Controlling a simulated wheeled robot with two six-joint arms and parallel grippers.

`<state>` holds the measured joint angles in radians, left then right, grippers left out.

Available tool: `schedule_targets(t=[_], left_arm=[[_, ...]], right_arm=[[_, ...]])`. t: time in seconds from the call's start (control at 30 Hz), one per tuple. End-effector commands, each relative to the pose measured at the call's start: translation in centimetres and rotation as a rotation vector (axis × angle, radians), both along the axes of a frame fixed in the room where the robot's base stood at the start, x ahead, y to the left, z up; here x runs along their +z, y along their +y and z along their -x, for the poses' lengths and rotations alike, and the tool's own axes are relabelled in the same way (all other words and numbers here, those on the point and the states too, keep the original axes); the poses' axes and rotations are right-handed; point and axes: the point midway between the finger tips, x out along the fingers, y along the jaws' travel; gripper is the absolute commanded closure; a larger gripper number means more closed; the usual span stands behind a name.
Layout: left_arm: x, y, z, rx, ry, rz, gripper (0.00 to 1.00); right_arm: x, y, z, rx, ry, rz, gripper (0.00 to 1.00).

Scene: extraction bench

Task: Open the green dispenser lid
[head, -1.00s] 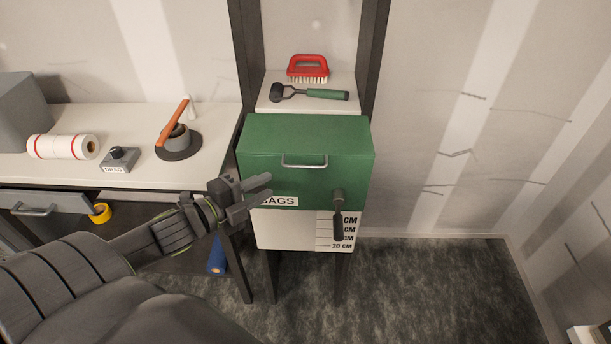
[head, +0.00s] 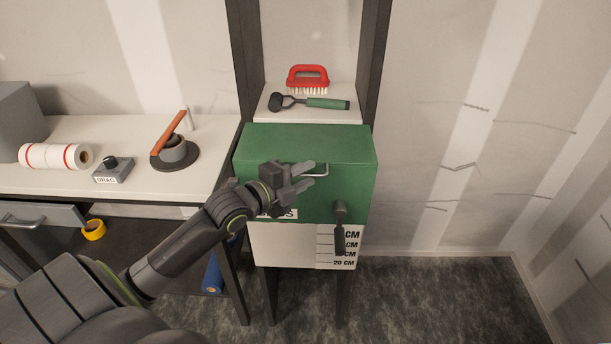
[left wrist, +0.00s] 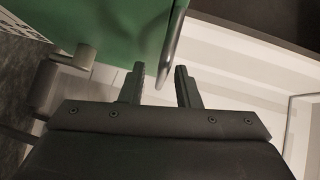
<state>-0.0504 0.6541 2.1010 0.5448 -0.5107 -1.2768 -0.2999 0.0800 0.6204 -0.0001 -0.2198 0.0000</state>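The green dispenser (head: 345,185) stands in the middle of the head view with its lid (head: 305,143) shut. A silver bar handle (head: 322,174) is on its upper front, partly hidden by my left gripper (head: 306,178). In the left wrist view the handle (left wrist: 173,42) lies just ahead of the fingertips, roughly in line with the gap. My left gripper, also in the left wrist view (left wrist: 161,75), has its two fingers apart with nothing between them. Whether a finger touches the handle I cannot tell. My right gripper is not in view.
A dark crank (head: 340,225) sticks out of the dispenser's lower front right. Above the lid, a shelf (head: 265,112) holds a red brush (head: 308,78) and a green-handled tool (head: 325,104). A white bench (head: 60,180) stands left. The floor at right is clear.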

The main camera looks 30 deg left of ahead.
Motion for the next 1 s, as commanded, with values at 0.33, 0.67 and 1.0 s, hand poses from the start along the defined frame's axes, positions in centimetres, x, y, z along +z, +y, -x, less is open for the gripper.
schedule_targets(t=[0.33,0.67,1.0], left_arm=[[-0.10,-0.18,-0.54,-0.001,0.001,0.000,0.71],[-0.10,-0.17,-0.52,-0.001,0.001,0.001,1.00],[0.10,-0.16,-0.51,-0.001,0.006,0.003,1.00]], right_arm=[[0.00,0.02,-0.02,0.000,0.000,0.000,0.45],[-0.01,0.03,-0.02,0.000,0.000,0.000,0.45],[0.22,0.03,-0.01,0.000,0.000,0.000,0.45]])
